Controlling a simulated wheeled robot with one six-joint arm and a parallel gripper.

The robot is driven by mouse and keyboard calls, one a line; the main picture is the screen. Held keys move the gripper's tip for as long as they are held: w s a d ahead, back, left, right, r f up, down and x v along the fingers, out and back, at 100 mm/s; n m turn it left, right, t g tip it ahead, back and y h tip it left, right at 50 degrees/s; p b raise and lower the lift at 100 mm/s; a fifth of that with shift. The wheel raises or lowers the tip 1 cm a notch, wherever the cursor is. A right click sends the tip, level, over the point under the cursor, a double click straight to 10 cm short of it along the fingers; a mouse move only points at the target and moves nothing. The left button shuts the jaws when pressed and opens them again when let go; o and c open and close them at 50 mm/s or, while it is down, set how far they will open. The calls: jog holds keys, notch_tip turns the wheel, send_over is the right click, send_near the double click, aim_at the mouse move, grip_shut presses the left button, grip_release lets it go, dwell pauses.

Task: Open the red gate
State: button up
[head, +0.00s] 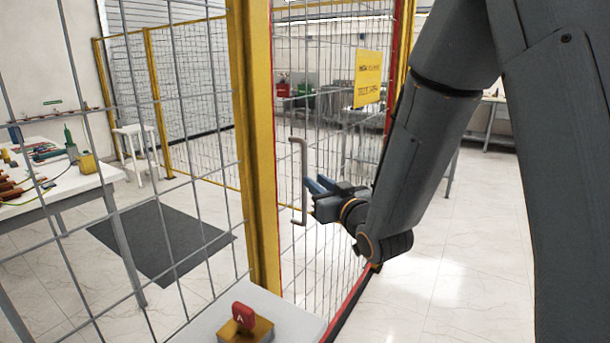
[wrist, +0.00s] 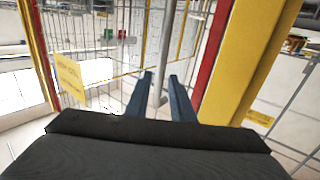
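The red gate (head: 348,305) is a wire-mesh panel in a red frame, with a yellow sign (head: 368,79) on it. In the head view its left edge lines up with a yellow post (head: 258,150). The gate's handle (head: 304,165) is an upright grey-brown bar near that post. My gripper (head: 312,186) is at the lower half of the handle, with its blue fingers pointing at it. In the wrist view the fingers (wrist: 160,98) are apart, and the handle (wrist: 168,50) shows in the gap between them. I cannot tell whether either finger touches it.
Behind the mesh fence are a workbench (head: 70,185), a white stool (head: 135,145) and a dark mat (head: 160,240). The tiled floor right of the gate is clear.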

aim_at(306, 173)
jog(key=p+x, duration=0.2)
jog(key=x, duration=0.5)
jog(key=shift+w+a+r, duration=0.1)
jog(key=shift+w+a, duration=0.15)
jog(key=shift+w, duration=0.05)
grip_shut()
